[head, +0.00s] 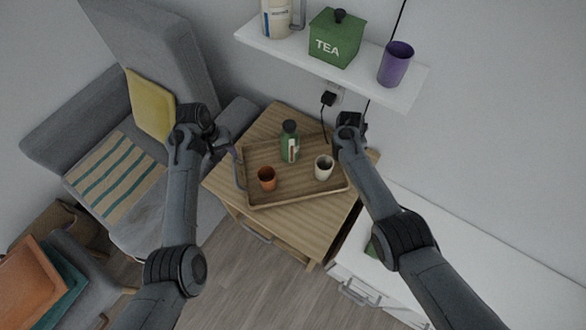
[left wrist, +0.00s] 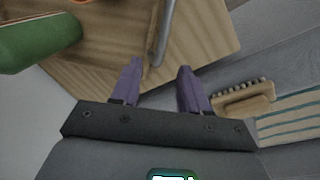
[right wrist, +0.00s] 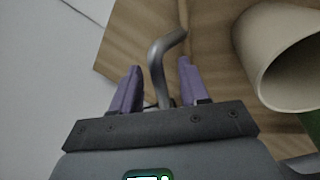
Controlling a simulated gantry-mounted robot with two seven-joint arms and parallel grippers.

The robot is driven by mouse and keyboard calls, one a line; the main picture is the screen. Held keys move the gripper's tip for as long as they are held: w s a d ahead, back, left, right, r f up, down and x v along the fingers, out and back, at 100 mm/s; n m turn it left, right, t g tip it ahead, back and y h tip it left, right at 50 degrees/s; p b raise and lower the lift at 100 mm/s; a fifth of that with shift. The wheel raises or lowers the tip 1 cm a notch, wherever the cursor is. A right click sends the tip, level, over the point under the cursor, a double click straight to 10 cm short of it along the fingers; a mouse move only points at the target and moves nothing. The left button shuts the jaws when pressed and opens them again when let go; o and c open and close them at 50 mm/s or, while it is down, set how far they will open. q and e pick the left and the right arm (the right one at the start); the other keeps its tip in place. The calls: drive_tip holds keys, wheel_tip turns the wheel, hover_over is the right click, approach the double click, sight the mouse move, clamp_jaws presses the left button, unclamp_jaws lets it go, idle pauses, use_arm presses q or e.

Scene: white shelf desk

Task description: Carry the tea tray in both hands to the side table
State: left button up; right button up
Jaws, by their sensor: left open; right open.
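The wooden tea tray (head: 297,198) rests on the wooden side table (head: 318,222). It holds a green bottle (head: 290,146), an orange cup (head: 267,179) and a white cup (head: 324,168), all upright. My left gripper (head: 229,152) is open at the tray's left end; in the left wrist view its purple fingers (left wrist: 157,78) are apart, with the grey handle (left wrist: 163,38) between and just ahead of them. My right gripper is open at the right end; in the right wrist view its fingers (right wrist: 159,75) stand either side of the other grey handle (right wrist: 160,62). The arm hides its fingertips in the head view.
A grey armchair (head: 150,50) with a yellow cushion (head: 151,103) stands left of the table. A white shelf (head: 300,55) with a green tea box (head: 335,40) and purple cup (head: 396,64) hangs behind. A white cabinet (head: 470,245) is at right.

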drive_tip(key=shift+r, duration=0.3)
use_arm(q)
drive_tip(key=r, duration=0.4)
drive_tip(key=shift+a+r, duration=0.2)
drive_tip(key=shift+a, duration=0.2)
use_arm(e)
drive_tip(key=v, duration=0.7)
